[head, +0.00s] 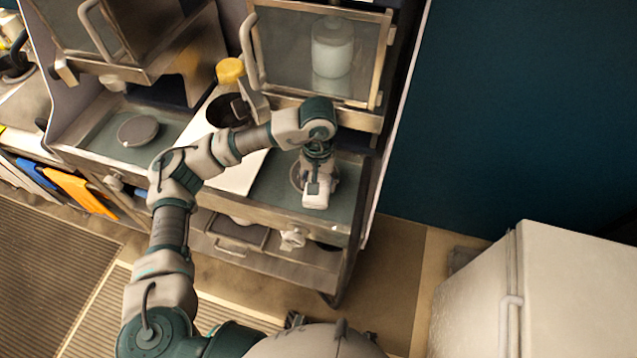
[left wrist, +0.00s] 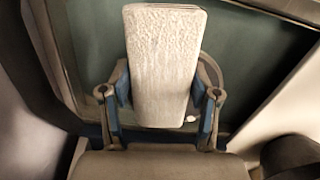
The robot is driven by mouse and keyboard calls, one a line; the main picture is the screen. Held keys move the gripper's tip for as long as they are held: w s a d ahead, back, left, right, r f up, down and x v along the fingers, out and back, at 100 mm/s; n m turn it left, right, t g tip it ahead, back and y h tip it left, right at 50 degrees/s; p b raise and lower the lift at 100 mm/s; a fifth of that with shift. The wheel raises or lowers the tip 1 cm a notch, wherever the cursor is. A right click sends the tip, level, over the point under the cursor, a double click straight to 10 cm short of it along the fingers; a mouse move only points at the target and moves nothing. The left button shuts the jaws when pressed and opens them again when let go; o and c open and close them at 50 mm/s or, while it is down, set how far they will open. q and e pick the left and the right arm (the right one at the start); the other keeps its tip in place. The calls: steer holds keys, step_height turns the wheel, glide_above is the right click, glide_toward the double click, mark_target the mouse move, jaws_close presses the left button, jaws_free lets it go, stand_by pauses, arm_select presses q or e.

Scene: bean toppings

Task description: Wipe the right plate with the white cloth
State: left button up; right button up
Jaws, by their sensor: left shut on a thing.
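My left gripper (head: 317,180) points down over the right side of the counter. It is shut on the white cloth (head: 316,200), which looks like a thick pale block. In the left wrist view the cloth (left wrist: 165,65) stands between the two fingers of the gripper (left wrist: 160,105). The right plate (head: 296,176) is mostly hidden under the gripper and cloth; part of its grey round rim (left wrist: 211,72) shows behind the cloth. I cannot tell whether the cloth touches the plate. My right gripper is not in view.
Another round grey plate (head: 138,130) lies on the left counter section. A white board (head: 235,178) with a dark bowl (head: 228,110) and a yellow-topped item (head: 230,71) lies between. A glass-fronted cabinet (head: 275,45) with a jar (head: 332,47) hangs above. A white box-like unit (head: 570,290) stands lower right.

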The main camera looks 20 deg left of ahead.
arm_select(q)
steer(key=shift+w+a+b, duration=0.1)
steer(key=shift+w+b, duration=0.1)
steer(key=shift+b, duration=0.1)
stand_by(0.6)
steer(key=shift+s+f, duration=0.3)
steer(key=shift+s, duration=0.15)
steer(key=shift+s+a+f+b, duration=0.1)
steer(key=shift+s+a+b, duration=0.05)
steer(key=shift+s, duration=0.45)
steer(key=shift+s+a+b, duration=0.15)
steer(key=shift+s, duration=0.4)
steer(key=shift+c, duration=0.4)
steer(key=shift+d, duration=0.25)
